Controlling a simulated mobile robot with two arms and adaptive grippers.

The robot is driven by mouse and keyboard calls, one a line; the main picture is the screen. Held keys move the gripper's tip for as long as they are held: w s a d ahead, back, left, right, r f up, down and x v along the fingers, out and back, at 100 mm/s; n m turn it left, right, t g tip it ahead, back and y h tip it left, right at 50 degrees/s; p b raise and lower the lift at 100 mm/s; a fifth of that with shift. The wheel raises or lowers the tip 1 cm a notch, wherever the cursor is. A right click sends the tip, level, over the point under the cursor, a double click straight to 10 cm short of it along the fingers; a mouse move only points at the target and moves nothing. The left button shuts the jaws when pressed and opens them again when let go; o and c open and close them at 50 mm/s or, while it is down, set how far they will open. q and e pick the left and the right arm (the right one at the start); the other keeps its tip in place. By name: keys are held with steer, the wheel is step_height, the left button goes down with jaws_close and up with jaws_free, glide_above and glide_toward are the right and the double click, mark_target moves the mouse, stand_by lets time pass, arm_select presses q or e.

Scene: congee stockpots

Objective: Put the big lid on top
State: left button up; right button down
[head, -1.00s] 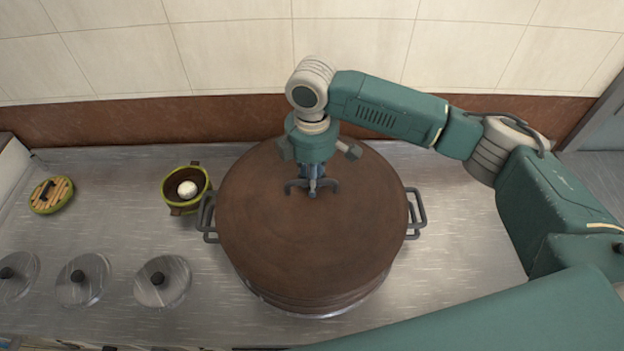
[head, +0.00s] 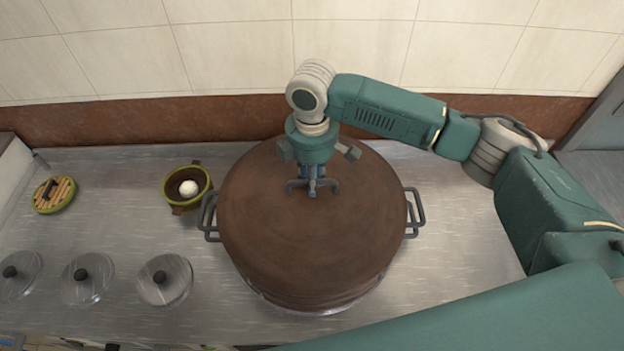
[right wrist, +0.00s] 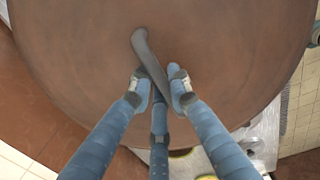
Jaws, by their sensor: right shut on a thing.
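The big lid (head: 300,240) is a wide, round, brown disc over the large stockpot. The pot's grey side handles (head: 413,212) stick out left and right below it, and the lid hides the pot's opening. My right gripper (head: 313,186) comes down from above near the lid's far part. In the right wrist view its blue fingers (right wrist: 161,90) are shut on the lid's dark handle (right wrist: 148,58). From above I cannot tell whether the lid rests fully on the rim. My left gripper is not in view.
A small green pot (head: 187,188) with a white ball inside stands left of the stockpot. A round wooden lid (head: 54,194) lies at far left. Several metal lids (head: 165,281) with black knobs line the front left. A tiled wall (head: 230,50) closes the back.

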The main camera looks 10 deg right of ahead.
steer(key=shift+f, duration=0.45)
steer(key=c, duration=1.9)
jaws_free()
steer(key=shift+s, duration=0.1)
step_height(320, 180, up, 8)
steer(key=p, duration=0.9)
steer(key=shift+r, duration=0.15)
steer(key=shift+r+p, duration=0.65)
steer(key=shift+r, duration=0.7)
steer(key=shift+s+f, duration=0.1)
